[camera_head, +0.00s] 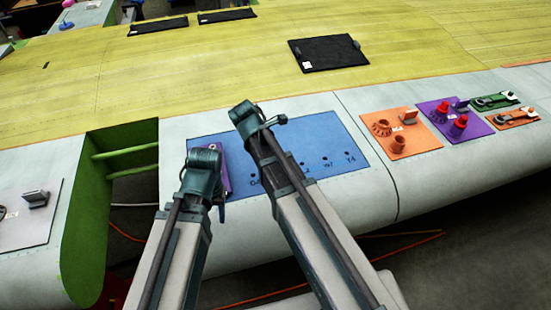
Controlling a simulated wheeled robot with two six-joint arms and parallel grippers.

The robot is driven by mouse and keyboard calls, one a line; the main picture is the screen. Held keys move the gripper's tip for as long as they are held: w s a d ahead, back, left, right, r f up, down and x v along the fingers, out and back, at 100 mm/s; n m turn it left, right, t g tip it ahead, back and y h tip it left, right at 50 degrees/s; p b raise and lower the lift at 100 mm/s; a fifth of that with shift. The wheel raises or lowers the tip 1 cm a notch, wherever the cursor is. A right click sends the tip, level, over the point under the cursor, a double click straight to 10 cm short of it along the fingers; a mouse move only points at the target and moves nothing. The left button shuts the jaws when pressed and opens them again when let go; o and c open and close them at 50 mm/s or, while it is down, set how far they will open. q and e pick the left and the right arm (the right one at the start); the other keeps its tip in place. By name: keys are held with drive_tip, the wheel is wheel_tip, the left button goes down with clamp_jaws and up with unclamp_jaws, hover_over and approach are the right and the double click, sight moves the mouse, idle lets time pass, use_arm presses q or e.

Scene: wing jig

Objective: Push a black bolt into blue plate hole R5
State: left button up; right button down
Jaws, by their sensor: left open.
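The blue plate (335,145) lies on the pale wing surface in the middle of the view. Dark holes with small labels show along its lower right part, one reading like Y4; a label R5 cannot be made out. My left gripper (206,168) is over the left end of the plate and is open. My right gripper (256,118) is over the plate's upper middle; its fingers are hidden behind its own wrist. No black bolt can be made out. My two arms cover much of the plate's left and middle.
A purple piece (224,172) stands beside my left gripper. An orange plate (415,145) and a purple plate (478,127) with red parts lie to the right. A green-walled opening (85,230) cuts the wing at left. A black pad (327,54) lies on the yellow skin.

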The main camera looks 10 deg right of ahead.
use_arm(q)
drive_tip(key=shift+f, duration=0.15)
use_arm(e)
drive_tip(key=shift+f, duration=0.15)
use_arm(q)
drive_tip(key=shift+f+b, duration=0.95)
drive_tip(key=shift+b, duration=0.15)
use_arm(e)
drive_tip(key=shift+f, duration=0.95)
use_arm(q)
drive_tip(key=shift+s+f, duration=0.15)
drive_tip(key=shift+s, duration=0.1)
use_arm(e)
drive_tip(key=shift+s+d+f, duration=0.1)
drive_tip(key=shift+s, duration=0.15)
use_arm(q)
drive_tip(key=shift+b, duration=0.3)
